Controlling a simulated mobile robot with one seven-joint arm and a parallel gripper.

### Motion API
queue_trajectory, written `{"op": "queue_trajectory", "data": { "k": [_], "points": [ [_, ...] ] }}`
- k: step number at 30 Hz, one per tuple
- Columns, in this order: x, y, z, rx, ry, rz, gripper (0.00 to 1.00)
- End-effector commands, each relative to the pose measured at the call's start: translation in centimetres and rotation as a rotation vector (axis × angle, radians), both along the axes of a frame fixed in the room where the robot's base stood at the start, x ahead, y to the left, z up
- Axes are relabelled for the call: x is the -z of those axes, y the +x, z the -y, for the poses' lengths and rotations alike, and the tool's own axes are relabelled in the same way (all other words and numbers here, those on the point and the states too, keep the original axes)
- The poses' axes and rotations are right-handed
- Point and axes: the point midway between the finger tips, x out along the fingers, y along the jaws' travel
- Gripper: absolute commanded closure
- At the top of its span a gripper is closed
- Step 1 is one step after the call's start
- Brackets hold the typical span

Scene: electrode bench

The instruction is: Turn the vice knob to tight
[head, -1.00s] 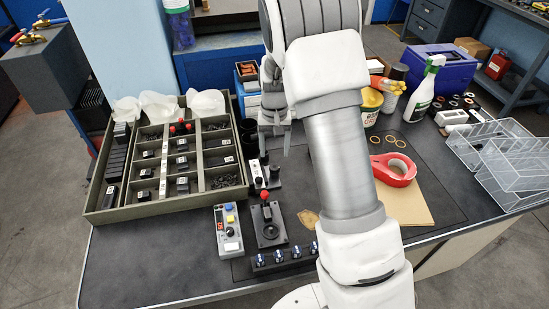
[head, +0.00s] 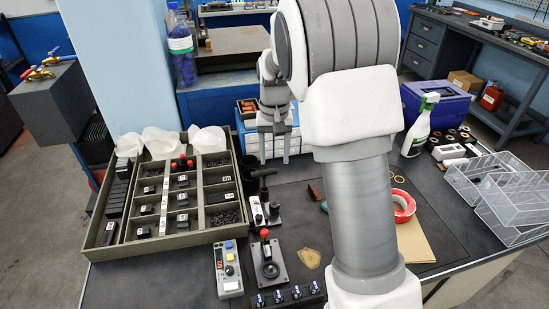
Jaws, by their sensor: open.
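A small black T-shaped handle (head: 263,178) stands upright beside the parts tray; it looks like the vice knob, but I cannot read any tight mark on it. A small light-grey block with a red dot (head: 256,211) is just below it, and a short black round post (head: 273,211) stands to the right. My gripper (head: 274,158) points down, its two fingers apart with nothing seen between them. It appears above and beyond the T-handle in the picture, apart from it.
The parts tray (head: 174,241) fills the left. A red-topped joystick (head: 267,258), a button box (head: 228,272) and a row of dark knobs (head: 280,296) stand in front. A tape roll (head: 404,206) and clear bins (head: 500,185) are at right.

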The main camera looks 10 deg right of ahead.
Motion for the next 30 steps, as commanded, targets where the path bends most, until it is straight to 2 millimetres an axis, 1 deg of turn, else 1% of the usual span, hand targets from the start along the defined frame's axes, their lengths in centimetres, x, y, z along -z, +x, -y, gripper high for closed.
{"op": "queue_trajectory", "data": {
  "k": [7, 17, 20, 23, 26, 30],
  "points": [
    [1.1, 0.1, -0.1, -0.024, 0.002, 0.005, 0.49],
    [0.3, -0.3, -0.1, -0.059, 0.001, 0.001, 0.49],
    [0.6, -0.3, -0.1, -0.060, 0.000, -0.001, 0.49],
    [1.8, -0.4, -0.1, -0.060, 0.001, -0.003, 0.49],
    [3.7, -0.4, -0.1, -0.060, 0.000, -0.004, 0.49],
    [6.9, -0.4, -0.1, -0.059, 0.000, -0.005, 0.49]
  ]
}}
